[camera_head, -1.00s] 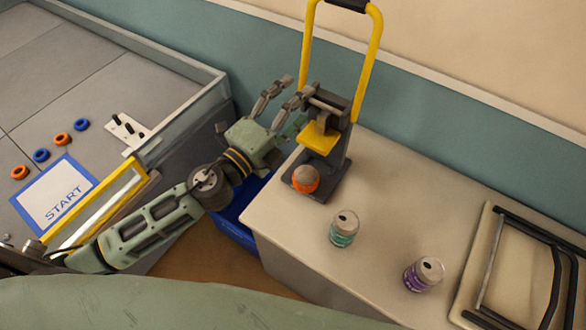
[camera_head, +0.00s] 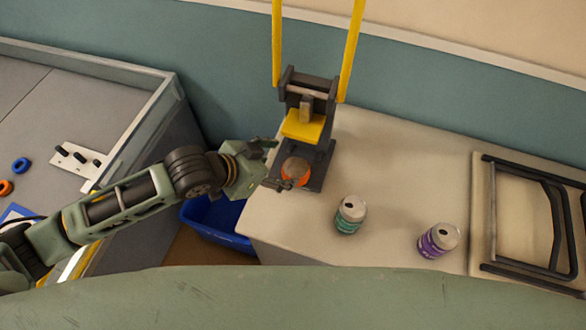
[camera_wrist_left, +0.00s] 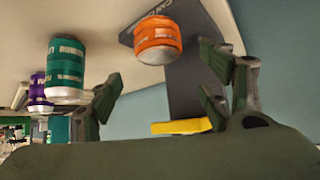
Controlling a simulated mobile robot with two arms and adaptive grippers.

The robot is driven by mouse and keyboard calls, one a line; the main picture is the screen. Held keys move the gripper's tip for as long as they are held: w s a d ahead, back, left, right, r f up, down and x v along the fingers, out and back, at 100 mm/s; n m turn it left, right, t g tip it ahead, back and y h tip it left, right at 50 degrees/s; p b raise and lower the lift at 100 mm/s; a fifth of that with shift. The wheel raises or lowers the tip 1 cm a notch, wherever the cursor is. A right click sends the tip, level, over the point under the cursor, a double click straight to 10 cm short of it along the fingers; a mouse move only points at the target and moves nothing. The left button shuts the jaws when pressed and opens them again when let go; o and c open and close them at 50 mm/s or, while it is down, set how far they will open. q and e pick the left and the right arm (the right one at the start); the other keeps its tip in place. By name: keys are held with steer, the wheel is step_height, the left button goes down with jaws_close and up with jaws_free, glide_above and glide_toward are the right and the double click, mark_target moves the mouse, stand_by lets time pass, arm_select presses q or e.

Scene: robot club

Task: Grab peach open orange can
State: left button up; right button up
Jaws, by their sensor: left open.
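The orange can (camera_head: 297,171) with a grey top stands upright on the dark base of a can crusher (camera_head: 312,150), at the edge of the beige counter. My left gripper (camera_head: 274,165) is open and just left of the can, its fingers pointing toward it. In the left wrist view, which is turned over, the orange can (camera_wrist_left: 158,41) shows beyond and between the two spread fingers. No grip on the can shows. My right gripper is not in view.
A green can (camera_head: 350,216) and a purple can (camera_head: 438,240) stand to the right on the counter (camera_head: 400,170). The crusher's yellow handle bars (camera_head: 350,50) rise behind. A blue bin (camera_head: 215,218) sits below left. A black-framed board (camera_head: 520,215) lies far right.

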mark_target(292, 170)
arm_select(q)
steer(key=x, duration=0.4)
steer(key=f+p+x, duration=0.1)
steer(key=x, duration=0.1)
steer(key=shift+s+a+f, duration=0.1)
steer(key=shift+f, duration=0.1)
steer(key=shift+d+f, duration=0.2)
steer(key=shift+f, duration=0.15)
steer(key=c, duration=0.9)
steer(key=shift+r, duration=0.15)
